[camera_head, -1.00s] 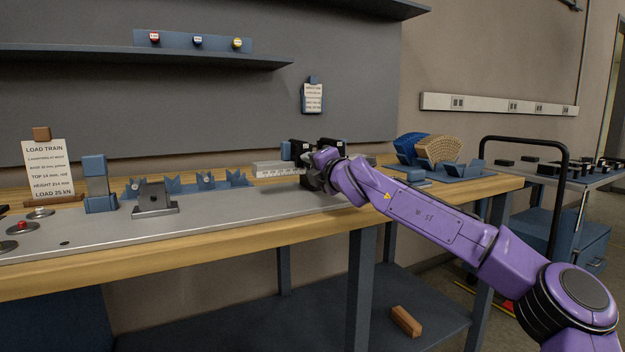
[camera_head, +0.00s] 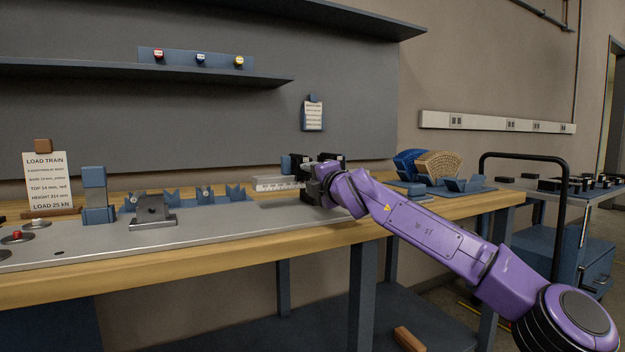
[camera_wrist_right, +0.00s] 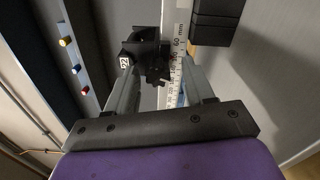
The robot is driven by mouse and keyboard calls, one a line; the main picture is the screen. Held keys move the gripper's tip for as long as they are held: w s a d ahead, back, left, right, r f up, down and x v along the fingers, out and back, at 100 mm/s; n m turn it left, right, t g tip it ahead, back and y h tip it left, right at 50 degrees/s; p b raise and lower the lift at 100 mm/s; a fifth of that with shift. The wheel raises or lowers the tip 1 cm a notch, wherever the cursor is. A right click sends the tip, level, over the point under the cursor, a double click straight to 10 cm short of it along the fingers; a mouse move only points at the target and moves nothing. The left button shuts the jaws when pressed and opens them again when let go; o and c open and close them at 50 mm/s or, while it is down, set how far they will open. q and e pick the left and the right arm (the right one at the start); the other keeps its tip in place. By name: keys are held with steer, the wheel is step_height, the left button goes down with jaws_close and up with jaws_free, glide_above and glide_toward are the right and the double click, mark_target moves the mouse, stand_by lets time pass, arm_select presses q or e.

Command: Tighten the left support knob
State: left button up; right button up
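My right gripper (camera_head: 312,190) is at the fixture with the white ruler (camera_head: 278,184) and dark supports (camera_head: 328,162) at the bench's back right. In the right wrist view the two grey fingers of my right gripper (camera_wrist_right: 158,68) stand apart. A black toothed part on a support marked 22 (camera_wrist_right: 143,48) lies at or just beyond the fingertips; I cannot tell whether they touch it. The ruler (camera_wrist_right: 176,62) runs beside it, near the right finger. A second black block (camera_wrist_right: 217,20) is farther right. I cannot make out which part is the left knob. My left gripper is not in view.
A LOAD TRAIN card (camera_head: 45,180) stands at left. Blue racks (camera_head: 465,185) are on the right. The plate's front middle is clear.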

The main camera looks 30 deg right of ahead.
steer(key=s+b, duration=0.1)
steer(key=s, duration=0.9)
steer(key=shift+s, duration=0.25)
